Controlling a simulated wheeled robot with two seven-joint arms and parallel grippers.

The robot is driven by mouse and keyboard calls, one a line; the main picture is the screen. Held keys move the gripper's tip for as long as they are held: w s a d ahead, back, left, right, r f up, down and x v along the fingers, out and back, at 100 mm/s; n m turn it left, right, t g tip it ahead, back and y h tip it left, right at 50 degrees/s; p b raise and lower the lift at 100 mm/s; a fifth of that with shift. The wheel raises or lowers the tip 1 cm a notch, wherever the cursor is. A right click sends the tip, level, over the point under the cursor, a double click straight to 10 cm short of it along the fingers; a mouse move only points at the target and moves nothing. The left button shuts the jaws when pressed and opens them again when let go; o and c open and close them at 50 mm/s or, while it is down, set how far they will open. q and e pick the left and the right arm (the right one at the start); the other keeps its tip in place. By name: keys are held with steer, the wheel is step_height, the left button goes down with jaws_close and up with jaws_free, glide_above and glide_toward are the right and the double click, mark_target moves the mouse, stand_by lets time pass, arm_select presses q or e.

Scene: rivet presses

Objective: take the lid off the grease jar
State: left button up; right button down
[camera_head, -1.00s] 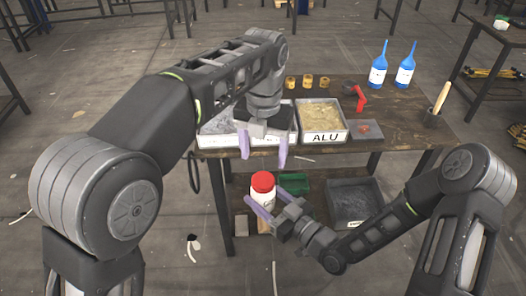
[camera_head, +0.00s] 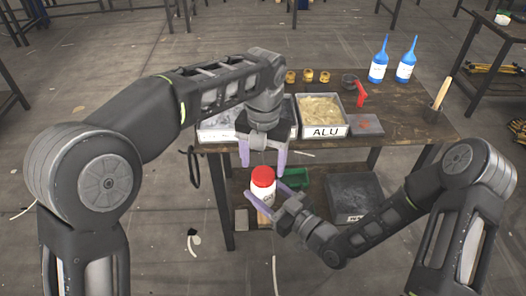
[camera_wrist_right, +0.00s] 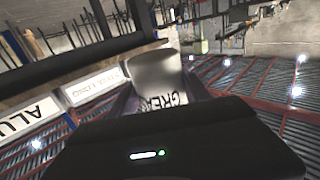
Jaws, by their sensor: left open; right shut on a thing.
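The grease jar (camera_head: 262,192) is white with a red lid (camera_head: 263,176) on top. It is upright in front of the table, held in the air by my right gripper (camera_head: 277,194), which is shut around its body. In the right wrist view the white jar (camera_wrist_right: 158,78) shows part of its black lettering between the fingers; the lid is not visible there. My left gripper (camera_head: 263,162) is open, its purple fingers pointing down just above the red lid, one on each side. I cannot tell whether they touch the lid.
The table (camera_head: 400,137) carries a bin marked ALU (camera_head: 325,132), other bins, brass-coloured cups (camera_head: 308,76), a red-handled tool (camera_head: 361,95) and blue bottles (camera_head: 379,62). A lower shelf holds a green box (camera_head: 296,178) and a dark bin (camera_head: 352,192).

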mark_target(263, 174)
arm_select(q)
steer(key=shift+f, duration=1.6)
